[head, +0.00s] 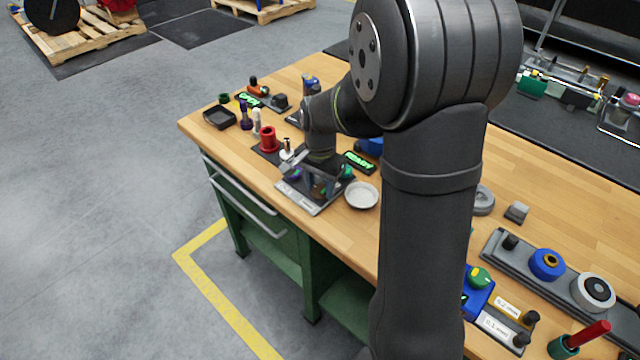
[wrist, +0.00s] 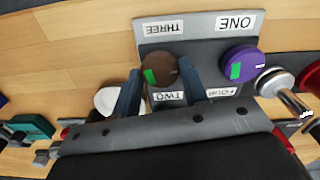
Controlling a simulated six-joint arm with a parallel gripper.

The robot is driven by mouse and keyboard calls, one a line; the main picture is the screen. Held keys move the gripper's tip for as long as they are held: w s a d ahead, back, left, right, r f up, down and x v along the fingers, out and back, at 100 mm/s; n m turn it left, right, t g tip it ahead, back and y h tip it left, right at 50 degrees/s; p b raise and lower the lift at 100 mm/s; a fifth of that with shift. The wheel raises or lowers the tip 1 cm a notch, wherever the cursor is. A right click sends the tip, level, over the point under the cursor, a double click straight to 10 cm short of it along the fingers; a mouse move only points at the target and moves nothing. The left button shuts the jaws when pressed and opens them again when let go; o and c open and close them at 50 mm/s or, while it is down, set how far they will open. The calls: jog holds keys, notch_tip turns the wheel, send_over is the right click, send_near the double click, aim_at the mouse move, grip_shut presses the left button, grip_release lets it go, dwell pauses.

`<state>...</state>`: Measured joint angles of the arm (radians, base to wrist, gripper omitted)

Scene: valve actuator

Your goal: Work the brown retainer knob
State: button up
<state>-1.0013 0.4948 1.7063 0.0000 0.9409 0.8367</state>
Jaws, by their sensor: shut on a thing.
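The brown retainer knob (wrist: 160,70) is a round dark brown cap with a green mark on its left side. It sits on the grey panel (wrist: 200,28) between the upside-down labels THREE and TWO. My gripper (wrist: 163,74) is shut on the knob, with one blue-grey finger on each side of it. In the head view, my gripper (head: 320,176) is low over the panel (head: 312,206), and the arm hides part of the knob. A purple knob (wrist: 240,65) with a green mark stands to the right, between the labels ONE and FOUR.
A white dish (head: 361,195) stands right of the panel. A red cylinder (head: 268,140) and a metal post (head: 286,148) stand close behind it. A lit green READY sign (head: 360,163) lies nearby. Bare wooden bench shows beyond the panel's far edge in the wrist view.

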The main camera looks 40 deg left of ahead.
aim_at(320, 189)
jog(key=o, duration=1)
jog(key=shift+r, duration=0.1)
notch_tip(320, 189, up, 17)
jog(key=shift+r, duration=0.15)
notch_tip(320, 189, down, 18)
jog(key=shift+r, duration=0.25)
dwell(0.6)
